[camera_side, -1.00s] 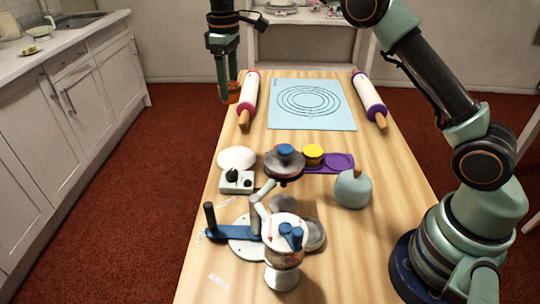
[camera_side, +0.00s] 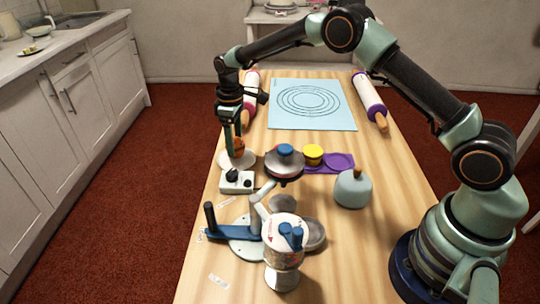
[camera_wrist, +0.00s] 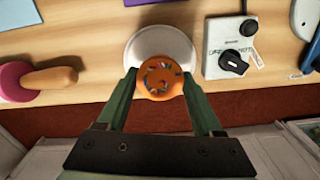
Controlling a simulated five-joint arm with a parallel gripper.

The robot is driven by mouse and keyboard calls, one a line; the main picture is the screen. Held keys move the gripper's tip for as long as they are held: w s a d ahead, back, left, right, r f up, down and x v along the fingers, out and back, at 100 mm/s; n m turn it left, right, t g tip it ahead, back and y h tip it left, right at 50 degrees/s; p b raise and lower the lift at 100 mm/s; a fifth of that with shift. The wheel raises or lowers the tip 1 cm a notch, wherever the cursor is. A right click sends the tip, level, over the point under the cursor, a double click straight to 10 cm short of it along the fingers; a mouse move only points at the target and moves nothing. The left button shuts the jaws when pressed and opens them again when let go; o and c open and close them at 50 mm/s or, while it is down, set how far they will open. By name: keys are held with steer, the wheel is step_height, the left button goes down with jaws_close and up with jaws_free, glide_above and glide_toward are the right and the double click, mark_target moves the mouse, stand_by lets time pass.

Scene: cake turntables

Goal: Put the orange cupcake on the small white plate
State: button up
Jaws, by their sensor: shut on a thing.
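The orange cupcake (camera_wrist: 159,78) is orange on top with coloured sprinkles. My gripper (camera_wrist: 159,84) is shut on it, with one green finger on each side. In the side view my gripper (camera_side: 236,148) points down at the table's left edge, with the cupcake (camera_side: 238,146) between its fingers. The small white plate (camera_wrist: 140,45) is round and lies under and just beyond the cupcake in the wrist view. In the side view the plate (camera_side: 246,163) shows below the fingers, partly hidden by them. I cannot tell whether the cupcake touches the plate.
A white control box with a black knob (camera_side: 236,181) stands close by the plate. A turntable with a blue knob (camera_side: 285,160) and a purple tray with a yellow cupcake (camera_side: 313,154) are to the right. A rolling pin (camera_wrist: 35,80) lies left in the wrist view.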

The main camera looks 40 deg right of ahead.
steer(key=shift+f, duration=0.75)
steer(key=shift+f, duration=0.2)
steer(key=o, duration=1.5)
